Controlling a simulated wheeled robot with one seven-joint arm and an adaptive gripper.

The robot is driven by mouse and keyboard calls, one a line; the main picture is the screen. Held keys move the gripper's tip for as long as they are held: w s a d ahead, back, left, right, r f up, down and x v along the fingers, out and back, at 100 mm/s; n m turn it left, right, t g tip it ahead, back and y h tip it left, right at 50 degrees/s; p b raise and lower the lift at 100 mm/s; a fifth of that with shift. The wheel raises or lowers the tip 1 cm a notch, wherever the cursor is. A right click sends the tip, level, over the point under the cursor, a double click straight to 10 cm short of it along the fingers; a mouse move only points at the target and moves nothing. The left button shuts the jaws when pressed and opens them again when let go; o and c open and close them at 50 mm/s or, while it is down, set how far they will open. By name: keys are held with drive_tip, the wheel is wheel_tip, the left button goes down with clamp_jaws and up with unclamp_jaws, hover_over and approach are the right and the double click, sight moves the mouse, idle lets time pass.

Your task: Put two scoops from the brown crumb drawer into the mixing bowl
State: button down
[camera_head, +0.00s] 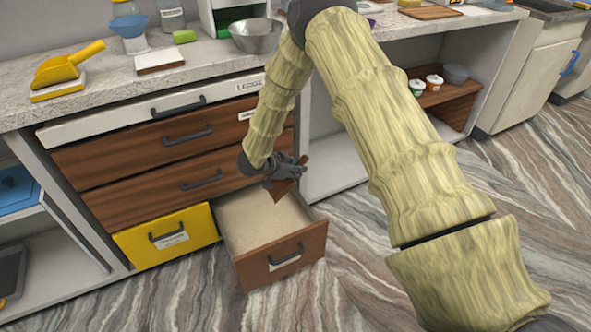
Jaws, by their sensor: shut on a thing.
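My gripper (285,169) is low in front of the cabinet, above the right back part of an open drawer. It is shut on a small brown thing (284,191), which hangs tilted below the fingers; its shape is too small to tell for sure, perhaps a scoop. The open drawer (281,259) has a brown front with a dark handle and a pale label. A level beige fill shows inside it. A metal mixing bowl (256,38) stands on the counter, left of my arm. A yellow scoop (68,68) rests on a yellow-edged block on the counter's left.
A yellow drawer (168,237) beside the open one is shut, as are the brown drawers above. The striped floor in front is clear.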

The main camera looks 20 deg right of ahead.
sight(275, 196)
wheel_tip(275, 196, down, 13)
drive_tip(key=a+h+b, duration=0.1)
drive_tip(key=a+b, duration=0.2)
drive_tip(key=b, duration=1)
drive_tip(key=shift+a+f+y+b, duration=0.8)
drive_tip(key=shift+a+f+b, duration=2.2)
drive_tip(key=shift+a, duration=1.05)
drive_tip(key=d+r+y+p, duration=0.1)
drive_tip(key=r+p, duration=0.1)
drive_tip(key=p, duration=0.1)
drive_tip(key=d+r+y+p, duration=0.1)
drive_tip(key=r+p, duration=0.2)
drive_tip(key=p, duration=0.1)
drive_tip(key=r+y+p, duration=0.1)
drive_tip(key=r+p, duration=0.2)
drive_tip(key=shift+s+d+r+p, duration=0.15)
drive_tip(key=shift+d+r+p, duration=0.15)
drive_tip(key=shift+d, duration=0.1)
drive_tip(key=d+r+y+p, duration=0.1)
drive_tip(key=d+r+p, duration=0.1)
drive_tip(key=p, duration=0.2)
drive_tip(key=d+r+y+p, duration=0.1)
drive_tip(key=d+r+p, duration=0.1)
drive_tip(key=r+p, duration=0.1)
drive_tip(key=shift+d+m+p, duration=0.25)
drive_tip(key=shift+m+p, duration=0.05)
drive_tip(key=shift+p, duration=0.1)
drive_tip(key=shift+r+y, duration=0.1)
drive_tip(key=shift+y, duration=0.2)
